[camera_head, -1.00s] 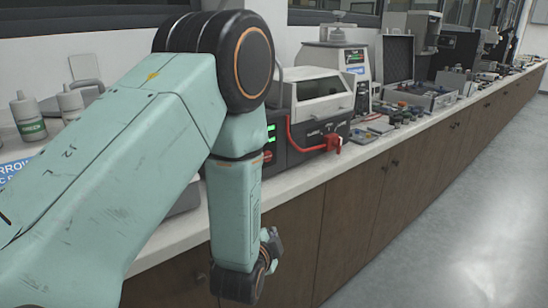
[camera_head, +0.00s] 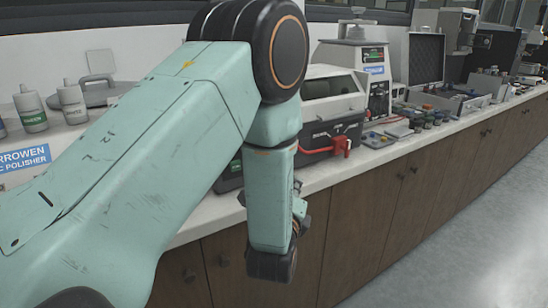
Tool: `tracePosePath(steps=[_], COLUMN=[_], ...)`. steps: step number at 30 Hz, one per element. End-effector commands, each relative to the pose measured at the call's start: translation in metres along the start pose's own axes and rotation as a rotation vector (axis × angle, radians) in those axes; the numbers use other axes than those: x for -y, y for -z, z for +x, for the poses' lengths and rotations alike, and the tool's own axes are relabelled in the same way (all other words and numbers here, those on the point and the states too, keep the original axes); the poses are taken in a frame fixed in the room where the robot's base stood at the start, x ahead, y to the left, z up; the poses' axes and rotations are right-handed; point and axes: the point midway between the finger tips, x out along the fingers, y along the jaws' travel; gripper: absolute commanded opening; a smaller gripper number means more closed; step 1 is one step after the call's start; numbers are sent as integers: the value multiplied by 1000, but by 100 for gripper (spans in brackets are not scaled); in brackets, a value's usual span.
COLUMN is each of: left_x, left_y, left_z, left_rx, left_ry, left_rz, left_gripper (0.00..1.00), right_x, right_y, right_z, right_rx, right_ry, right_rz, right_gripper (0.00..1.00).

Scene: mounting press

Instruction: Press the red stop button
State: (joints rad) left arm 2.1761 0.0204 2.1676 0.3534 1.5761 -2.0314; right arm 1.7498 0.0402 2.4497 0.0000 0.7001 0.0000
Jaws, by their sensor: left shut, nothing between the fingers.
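The mounting press (camera_head: 335,87), a white-topped machine with a dark front and a red handle (camera_head: 342,146), stands on the bench behind my left arm. My left forearm covers the left part of its front. A small green patch (camera_head: 234,165) shows just left of the forearm. I cannot make out the red stop button; that part of the front is hidden. My left gripper (camera_head: 299,217) hangs low in front of the bench edge, partly behind my wrist. It is shut and empty, apart from the press. My right gripper is not in view.
White bottles (camera_head: 72,103) and a polisher with a blue label (camera_head: 26,164) stand at the left. Another instrument (camera_head: 358,68), an open case (camera_head: 436,62) and small parts crowd the bench to the right. Brown cabinets (camera_head: 375,215) lie below; the floor (camera_head: 475,225) at right is clear.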

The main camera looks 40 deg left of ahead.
Motion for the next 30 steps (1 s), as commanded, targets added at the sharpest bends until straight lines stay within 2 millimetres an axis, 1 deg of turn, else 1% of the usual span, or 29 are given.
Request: tracePosePath(steps=[6, 11, 23, 26, 30], left_x=[9, 10, 10, 9, 4], left_y=[-10, -12, -11, -13, -22], left_z=[-1, -2, -1, 2, 13], left_rx=[38, 44, 44, 44, 46], left_ry=[41, 47, 46, 44, 42], left_rz=[185, 259, 270, 268, 265], left_gripper=[0, 0, 0, 0, 0], right_x=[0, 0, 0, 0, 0], right_y=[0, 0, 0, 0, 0], right_z=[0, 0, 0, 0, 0], right_rx=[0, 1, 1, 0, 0], right_ry=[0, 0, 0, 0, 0], right_rz=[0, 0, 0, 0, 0], right_gripper=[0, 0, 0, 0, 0])
